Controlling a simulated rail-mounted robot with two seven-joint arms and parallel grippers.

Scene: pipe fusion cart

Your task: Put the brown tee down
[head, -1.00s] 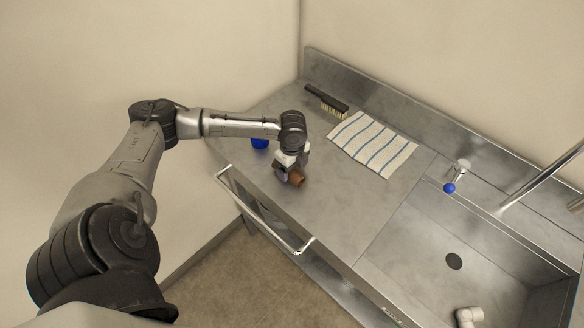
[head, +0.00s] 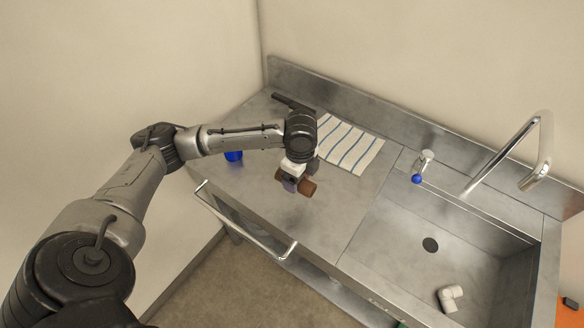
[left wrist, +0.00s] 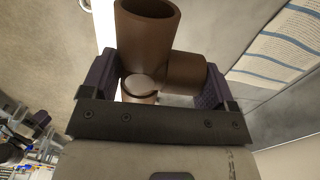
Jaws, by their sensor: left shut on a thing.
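The brown tee (head: 307,188) is between the fingers of my left gripper (head: 294,183), above the steel counter (head: 257,195) to the left of the sink. In the left wrist view, the brown tee (left wrist: 150,42) sits between the two purple finger pads of my left gripper (left wrist: 160,85). One open pipe end points away from the gripper and another branch points right. My left gripper is shut on it. I cannot tell exactly how high the tee is over the counter. My right gripper is not in view.
A striped cloth (head: 349,145) and a dark brush (head: 292,102) lie at the back of the counter. A blue object (head: 233,156) stands at its left. The sink (head: 400,270) on the right holds a white pipe fitting (head: 450,298). A rail (head: 240,228) runs along the front edge.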

